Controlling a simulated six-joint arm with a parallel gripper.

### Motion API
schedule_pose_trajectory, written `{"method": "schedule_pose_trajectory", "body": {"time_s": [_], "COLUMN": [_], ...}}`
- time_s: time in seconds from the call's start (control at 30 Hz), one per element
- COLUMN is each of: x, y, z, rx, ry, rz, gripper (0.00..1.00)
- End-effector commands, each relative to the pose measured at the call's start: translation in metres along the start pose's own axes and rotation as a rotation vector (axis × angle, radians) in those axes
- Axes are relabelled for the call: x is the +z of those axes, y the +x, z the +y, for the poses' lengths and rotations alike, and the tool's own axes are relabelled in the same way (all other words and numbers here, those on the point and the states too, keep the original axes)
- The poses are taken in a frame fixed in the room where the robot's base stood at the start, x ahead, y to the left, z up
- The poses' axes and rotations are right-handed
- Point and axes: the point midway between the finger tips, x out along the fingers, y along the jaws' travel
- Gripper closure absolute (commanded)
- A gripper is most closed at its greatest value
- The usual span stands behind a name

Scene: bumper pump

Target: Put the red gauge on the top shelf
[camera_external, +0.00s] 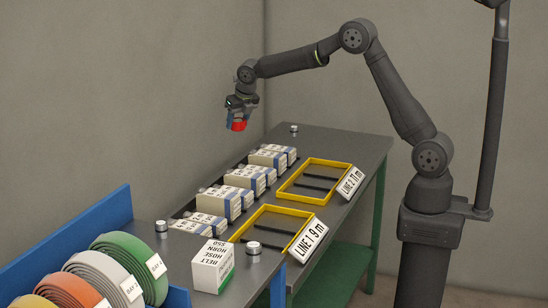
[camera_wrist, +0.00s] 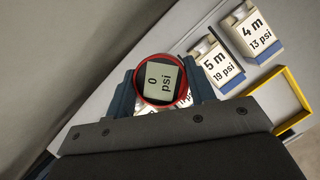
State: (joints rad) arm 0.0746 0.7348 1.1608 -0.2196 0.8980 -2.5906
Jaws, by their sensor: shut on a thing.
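The red gauge (camera_external: 238,126) is held in my gripper (camera_external: 238,116), up in the air above the far left part of the grey bench (camera_external: 345,139). In the wrist view the gauge (camera_wrist: 160,82) is round with a red rim, and its display reads "0 psi". The two fingers are on either side of the gauge, shut on it. The gauge is clear of the boxes below. A green lower shelf (camera_external: 345,245) shows under the grey bench top. No surface is labelled as the top shelf.
Several white and blue boxes stand along the bench, including "5 m 19 psi" (camera_wrist: 217,66) and "4 m 13 psi" (camera_wrist: 258,36). Yellow frames (camera_external: 318,162) lie beside signs "LINE 1 9 m" (camera_external: 308,240) and "LINE 2 11 m" (camera_external: 350,182). Coiled hoses (camera_external: 125,255) stand front left. Grey walls stand behind.

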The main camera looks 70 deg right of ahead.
Motion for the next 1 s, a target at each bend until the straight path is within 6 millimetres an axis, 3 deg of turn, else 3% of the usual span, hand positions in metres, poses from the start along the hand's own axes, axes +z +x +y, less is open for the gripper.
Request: {"method": "schedule_pose_trajectory", "body": {"time_s": [0.03, 0.1, 0.27, 0.5, 0.7, 1.0], "x": [-0.008, -0.020, -0.054, -0.122, -0.191, -0.310], "y": [-0.008, -0.018, -0.043, -0.089, -0.132, -0.204], "z": [0.030, 0.065, 0.141, 0.245, 0.320, 0.404], "rx": [0.018, 0.037, 0.083, 0.152, 0.209, 0.292], "ry": [-0.040, -0.087, -0.195, -0.356, -0.490, -0.686], "rz": [-0.002, -0.002, -0.003, -0.002, -0.003, -0.002], "gripper": [0.77, 0.77, 0.77, 0.77, 0.77, 0.77]}}
